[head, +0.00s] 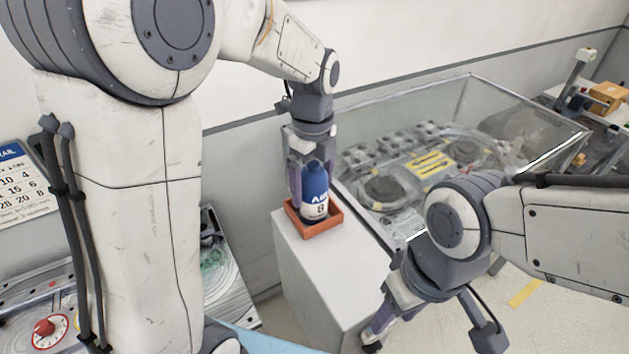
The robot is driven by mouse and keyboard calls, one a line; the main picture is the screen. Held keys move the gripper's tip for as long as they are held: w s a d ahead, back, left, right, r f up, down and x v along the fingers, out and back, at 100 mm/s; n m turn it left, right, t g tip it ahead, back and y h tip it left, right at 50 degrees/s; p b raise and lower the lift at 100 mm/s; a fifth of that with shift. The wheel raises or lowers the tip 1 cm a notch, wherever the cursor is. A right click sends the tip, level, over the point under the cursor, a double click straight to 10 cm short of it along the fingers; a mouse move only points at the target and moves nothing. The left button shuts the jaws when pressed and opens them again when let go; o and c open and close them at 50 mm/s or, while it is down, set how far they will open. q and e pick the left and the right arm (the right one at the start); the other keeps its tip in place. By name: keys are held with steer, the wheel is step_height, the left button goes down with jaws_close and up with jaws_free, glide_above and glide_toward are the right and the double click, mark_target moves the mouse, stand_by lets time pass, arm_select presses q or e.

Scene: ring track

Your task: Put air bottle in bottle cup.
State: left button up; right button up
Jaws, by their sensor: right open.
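The air bottle (315,196) is dark blue with a white label band and stands upright. Its base is inside the bottle cup (324,228), a shallow orange square holder on a white pedestal. The cup's front wall hides the bottle's bottom, so I cannot tell whether it touches the cup floor. My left gripper (313,178) points down from above, with its fingers on either side of the bottle, shut on it. My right gripper (431,343) is open and empty, low at the front right, with its fingers wide apart.
The white pedestal (305,262) has free top surface in front of the cup. A glass-sided case (400,175) with machinery stands right behind it. A panel with a red knob (45,328) is at lower left. A cardboard box (608,97) is at far right.

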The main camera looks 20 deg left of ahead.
arm_select(q)
steer(key=shift+r, duration=0.1)
step_height(320, 180, up, 12)
steer(key=shift+r+b, duration=0.1)
steer(key=shift+b, duration=0.4)
steer(key=s+d+f+n, duration=0.4)
steer(key=s+f+n, duration=0.3)
steer(key=s, duration=0.3)
steer(key=s+d+f+n+h, duration=0.1)
steer(key=s+d+f+n, duration=0.3)
steer(key=s+f+n, duration=0.3)
steer(key=s+n, duration=0.2)
steer(key=s, duration=0.2)
steer(key=shift+s+d+f, duration=0.2)
steer(key=shift+s+f, duration=0.1)
steer(key=shift+f, duration=0.05)
